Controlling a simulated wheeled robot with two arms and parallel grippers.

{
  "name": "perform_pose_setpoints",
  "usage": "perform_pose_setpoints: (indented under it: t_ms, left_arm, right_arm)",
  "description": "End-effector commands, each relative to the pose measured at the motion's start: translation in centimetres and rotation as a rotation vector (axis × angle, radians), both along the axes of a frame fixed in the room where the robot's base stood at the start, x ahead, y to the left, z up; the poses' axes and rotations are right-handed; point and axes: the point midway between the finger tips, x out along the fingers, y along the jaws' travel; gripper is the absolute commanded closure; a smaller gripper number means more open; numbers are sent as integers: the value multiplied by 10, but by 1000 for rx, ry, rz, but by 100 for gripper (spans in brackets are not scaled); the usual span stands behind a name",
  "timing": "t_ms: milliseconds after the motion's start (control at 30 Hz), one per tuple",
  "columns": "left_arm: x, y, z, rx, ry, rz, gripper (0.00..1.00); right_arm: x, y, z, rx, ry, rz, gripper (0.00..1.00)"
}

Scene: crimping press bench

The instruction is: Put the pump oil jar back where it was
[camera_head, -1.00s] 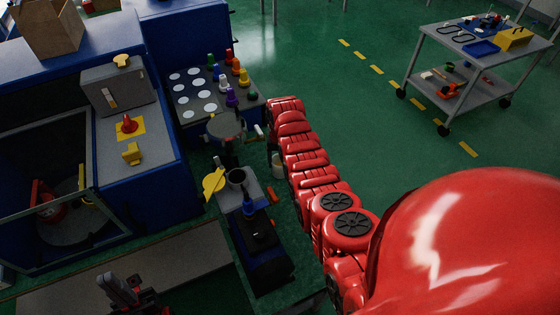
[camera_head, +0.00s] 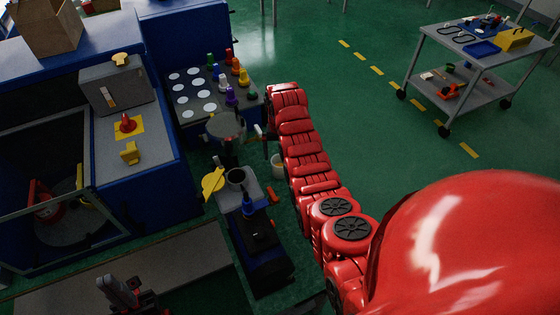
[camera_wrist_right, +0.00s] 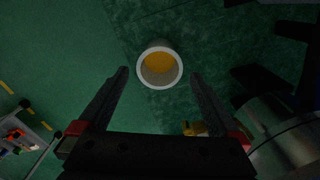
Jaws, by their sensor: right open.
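The pump oil jar appears to be the pale round jar with yellow-orange contents (camera_wrist_right: 160,66), seen from above in the right wrist view. In the head view a pale jar (camera_head: 277,166) stands on the green surface beside my red right arm. My right gripper (camera_wrist_right: 159,74) is open, with the jar showing between its fingertips and clear space on both sides. I cannot tell how far below the fingertips it is. In the head view the right gripper (camera_head: 262,134) is small and partly hidden. My left gripper (camera_head: 125,292) is at the lower left, its opening unclear.
A panel (camera_head: 198,108) with white circles and several coloured knobs is behind the jar. A cart (camera_head: 480,62) stands far right.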

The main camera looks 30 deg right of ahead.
Motion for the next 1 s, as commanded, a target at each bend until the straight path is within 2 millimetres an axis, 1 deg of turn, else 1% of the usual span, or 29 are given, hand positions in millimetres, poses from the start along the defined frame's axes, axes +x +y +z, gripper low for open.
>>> perform_pose_setpoints:
  t_ms: [33, 67, 100, 167, 200, 233, 300, 500, 1000]
  left_arm:
    - [0, 0, -8, 0, 0, 0, 100]
    - [0, 0, -9, 0, 0, 0, 100]
    - [0, 0, -4, 0, 0, 0, 100]
    - [0, 0, -3, 0, 0, 0, 100]
    - [0, 0, 3, 0, 0, 0, 100]
    - [0, 0, 12, 0, 0, 0, 100]
    - [0, 0, 20, 0, -1, 0, 100]
    - [0, 0, 27, 0, 0, 0, 100]
    - [0, 0, 26, 0, 0, 0, 100]
  right_arm:
    - [2, 0, 9, -3, -10, 0, 1]
    - [2, 0, 14, -2, -9, 1, 1]
    - [1, 0, 29, -1, -5, 1, 1]
    - [2, 0, 44, -2, -9, 1, 1]
    - [1, 0, 55, -2, -6, 1, 1]
    - [0, 0, 62, -1, -3, 0, 1]
    - [0, 0, 69, -2, -1, 0, 1]
    - [0, 1, 76, 0, -1, 1, 1]
    - [0, 0, 74, 0, -1, 0, 1]
